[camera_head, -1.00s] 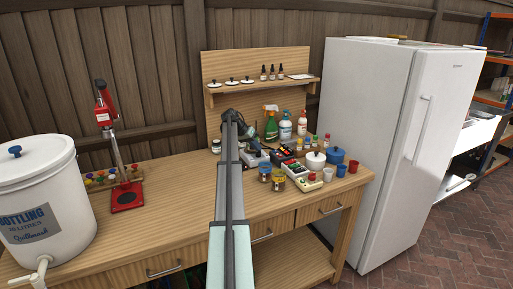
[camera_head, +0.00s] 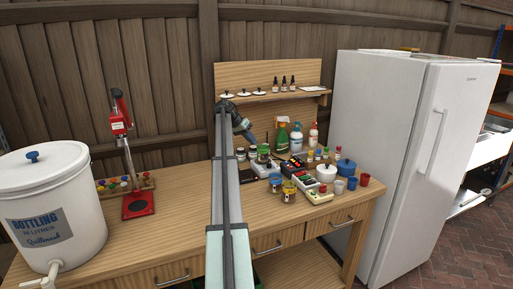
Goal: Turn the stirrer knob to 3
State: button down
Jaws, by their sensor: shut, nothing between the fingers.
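A small grey-white device (camera_head: 262,168), which looks like the stirrer, sits on the wooden workbench (camera_head: 185,205), just right of my arm. Its knob and markings are too small to read. My gripper (camera_head: 251,139) is shut and empty. It hangs in the air in front of the back panel, above and slightly left of the device in the picture, and appears apart from it.
Jars (camera_head: 289,190), a white pot (camera_head: 326,173), a blue pot (camera_head: 346,167) and a green spray bottle (camera_head: 282,136) crowd the right. A red capper (camera_head: 138,204) and white bucket (camera_head: 52,205) stand left.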

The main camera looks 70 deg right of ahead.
jog(key=c, duration=1.8)
grip_release()
jog(key=shift+w+r, duration=0.2)
jog(key=shift+r, duration=0.1)
jog(key=shift+o, duration=0.6)
jog(key=shift+s+r, duration=0.1)
jog(key=shift+s, duration=0.05)
jog(key=o, duration=0.8)
jog(key=s+d, duration=0.2)
jog(key=s, duration=0.3)
jog(key=s+d+r+m+y, duration=0.1)
jog(key=s+d, duration=0.1)
jog(key=s, duration=0.3)
jog(key=s+d+r+m, duration=0.1)
jog(key=s+d, duration=0.1)
jog(key=s, duration=0.3)
jog(key=shift+s+r+t, duration=0.15)
jog(key=shift+r+t, duration=0.05)
jog(key=shift+t, duration=0.2)
jog(key=n+t+y, duration=0.4)
jog(key=n+t, duration=0.2)
jog(key=n, duration=0.5)
send_near(269, 162)
jog(key=shift+n, duration=0.3)
notch_tip(269, 162, down, 10)
jog(key=shift+a+r, duration=0.2)
jog(key=shift+c, duration=0.5)
grip_shut()
